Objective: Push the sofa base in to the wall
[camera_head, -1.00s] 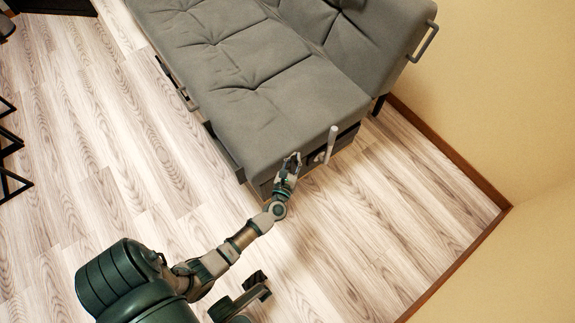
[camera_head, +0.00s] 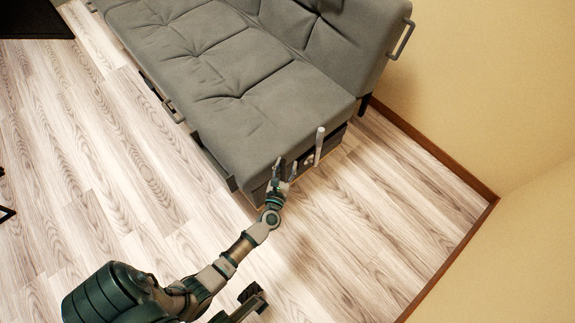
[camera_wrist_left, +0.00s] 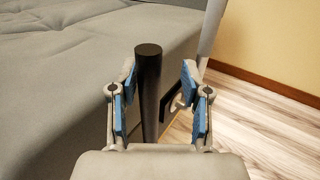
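My left gripper (camera_head: 283,167) is at this near end, just left of the handle. In the left wrist view its blue-padded fingers (camera_wrist_left: 160,98) are open. A dark round post (camera_wrist_left: 148,92) stands between them, nearer the left finger; I cannot tell whether it touches.
A wooden skirting (camera_head: 430,150) runs along the yellow wall to a corner at the right. The pale wood floor (camera_head: 375,225) is clear right of my arm and along the sofa's left side (camera_head: 95,150). A dark object (camera_head: 35,18) lies at the top left.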

